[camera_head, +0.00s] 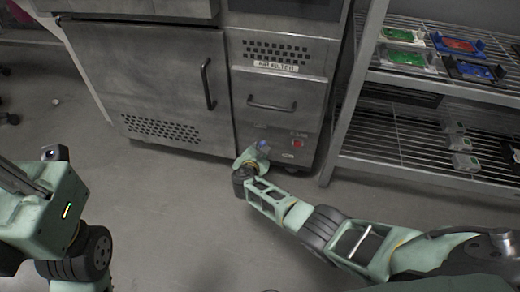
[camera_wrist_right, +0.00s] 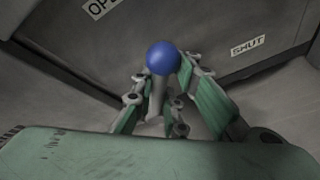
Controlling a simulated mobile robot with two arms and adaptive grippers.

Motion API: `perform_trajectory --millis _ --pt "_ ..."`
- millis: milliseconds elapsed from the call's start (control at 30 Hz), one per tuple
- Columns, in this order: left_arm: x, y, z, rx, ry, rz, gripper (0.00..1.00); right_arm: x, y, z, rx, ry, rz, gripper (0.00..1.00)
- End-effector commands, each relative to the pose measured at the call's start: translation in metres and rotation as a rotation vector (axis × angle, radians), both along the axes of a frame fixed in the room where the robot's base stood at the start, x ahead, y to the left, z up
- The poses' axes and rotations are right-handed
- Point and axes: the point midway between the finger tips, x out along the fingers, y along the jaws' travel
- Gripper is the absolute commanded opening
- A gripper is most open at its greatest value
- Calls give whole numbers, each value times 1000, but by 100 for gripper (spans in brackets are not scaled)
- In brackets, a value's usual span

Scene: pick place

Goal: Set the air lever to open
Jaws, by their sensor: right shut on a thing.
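The air lever has a blue ball knob (camera_wrist_right: 162,57) on a pale shaft (camera_wrist_right: 157,98), and sits low on the front of the steel cabinet. In the right wrist view the knob shows between the "OPEN" label (camera_wrist_right: 101,8) at upper left and the "SHUT" label (camera_wrist_right: 247,45) at right. My right gripper (camera_wrist_right: 155,104) is shut on the lever, its fingers on both sides of the shaft below the knob. In the head view the knob (camera_head: 263,146) shows at the tip of my right gripper (camera_head: 257,153). My left arm is at lower left; its fingers are not visible.
The steel cabinet (camera_head: 150,85) has a door handle (camera_head: 208,84) and a drawer handle (camera_head: 272,105). A red switch (camera_head: 297,143) is just right of the lever. A wire shelf rack (camera_head: 420,163) with trays stands close on the right. The floor (camera_head: 170,215) in front is clear.

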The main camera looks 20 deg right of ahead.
Motion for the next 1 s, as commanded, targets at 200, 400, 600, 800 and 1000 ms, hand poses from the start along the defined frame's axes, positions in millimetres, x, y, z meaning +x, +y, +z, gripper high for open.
perform_trajectory --millis 200,400,600,800,1000 --pt "0 0 -1 0 2 -1 0 1 4 0 -66 49 -2 0" --pt "0 0 -1 0 2 -1 0 1 5 1 -92 66 1 0" --pt "0 0 -1 0 2 -1 0 1 6 1 -97 68 2 0" --pt "0 0 -1 0 2 -1 0 2 7 2 -97 66 4 14" --pt "0 0 -1 0 3 -1 0 2 6 3 -93 64 2 30"
